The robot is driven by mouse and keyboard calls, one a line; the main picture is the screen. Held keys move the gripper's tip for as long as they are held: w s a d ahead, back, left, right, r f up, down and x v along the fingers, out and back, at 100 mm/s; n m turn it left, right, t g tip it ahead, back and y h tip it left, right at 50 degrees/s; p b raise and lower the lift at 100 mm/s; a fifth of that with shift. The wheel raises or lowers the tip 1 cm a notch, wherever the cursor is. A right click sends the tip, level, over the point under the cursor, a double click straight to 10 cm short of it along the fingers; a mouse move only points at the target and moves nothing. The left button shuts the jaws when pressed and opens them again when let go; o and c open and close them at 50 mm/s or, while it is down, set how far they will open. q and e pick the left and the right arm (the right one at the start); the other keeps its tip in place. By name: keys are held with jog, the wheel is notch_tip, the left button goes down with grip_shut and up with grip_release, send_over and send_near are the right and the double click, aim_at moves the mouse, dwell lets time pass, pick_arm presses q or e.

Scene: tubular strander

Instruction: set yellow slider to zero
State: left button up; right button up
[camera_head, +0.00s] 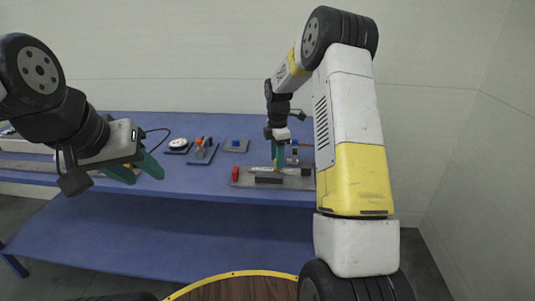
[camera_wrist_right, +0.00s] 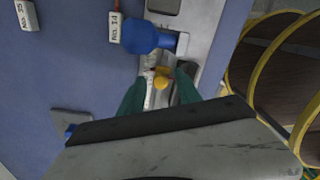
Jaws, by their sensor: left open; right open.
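The yellow slider (camera_wrist_right: 161,77) is a small yellow knob on a white scale strip on a grey plate. In the right wrist view it lies between the green fingertips of my right gripper (camera_wrist_right: 160,84). The fingers stand apart on either side of it, and I cannot tell whether they touch it. In the head view my right gripper (camera_head: 279,157) points down over the grey plate (camera_head: 244,182), and its fingers hide most of the slider. The scale marks are too small to read. My left gripper (camera_head: 140,170) is open and empty at the left, in front of the blue table.
A blue knob (camera_wrist_right: 145,37) is close to my right fingers. A red part (camera_head: 236,173) and a dark block (camera_head: 268,180) are on the plate. A white round dial (camera_head: 178,143) and other small devices stand behind on the blue table (camera_head: 200,185).

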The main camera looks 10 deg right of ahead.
jog(key=shift+f, duration=0.5)
grip_shut()
jog(key=shift+r, duration=0.1)
dwell(1.0)
